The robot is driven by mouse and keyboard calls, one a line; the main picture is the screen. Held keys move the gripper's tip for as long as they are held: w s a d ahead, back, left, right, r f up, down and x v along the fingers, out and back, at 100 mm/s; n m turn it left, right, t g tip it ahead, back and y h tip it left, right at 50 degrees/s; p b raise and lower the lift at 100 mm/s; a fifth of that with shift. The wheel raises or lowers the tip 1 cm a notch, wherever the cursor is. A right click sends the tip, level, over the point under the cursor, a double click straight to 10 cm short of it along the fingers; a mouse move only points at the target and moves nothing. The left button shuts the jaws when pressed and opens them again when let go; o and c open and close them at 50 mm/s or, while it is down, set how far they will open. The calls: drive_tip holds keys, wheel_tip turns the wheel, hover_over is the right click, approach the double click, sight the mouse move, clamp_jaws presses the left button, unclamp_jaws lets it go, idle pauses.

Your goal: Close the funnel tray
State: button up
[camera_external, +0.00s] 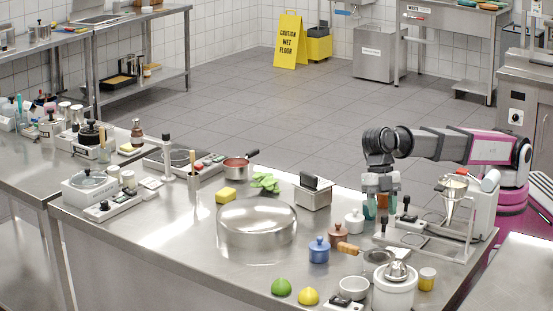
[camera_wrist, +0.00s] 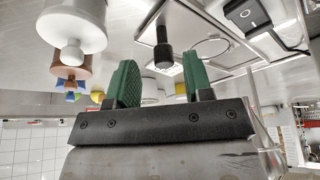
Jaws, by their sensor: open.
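The funnel stand (camera_external: 472,222) is at the right end of the steel counter, with a metal cone funnel (camera_external: 455,196) held upright in it. A low, pale tray part (camera_external: 425,243) extends left from the stand, with a black upright knob (camera_external: 405,206) near its left end. In the wrist view, which looks upside down, a black knob (camera_wrist: 163,48) stands beyond the fingers, near a thin ring (camera_wrist: 211,46). Contact with the knob cannot be told.
A white lidded pot (camera_external: 354,222), a brown pot (camera_external: 337,236) and a blue pot (camera_external: 319,250) stand left of my gripper. A rocker switch (camera_wrist: 246,12) shows in the wrist view.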

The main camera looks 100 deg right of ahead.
drive_tip(key=v, duration=0.9)
drive_tip(key=shift+r, duration=0.1)
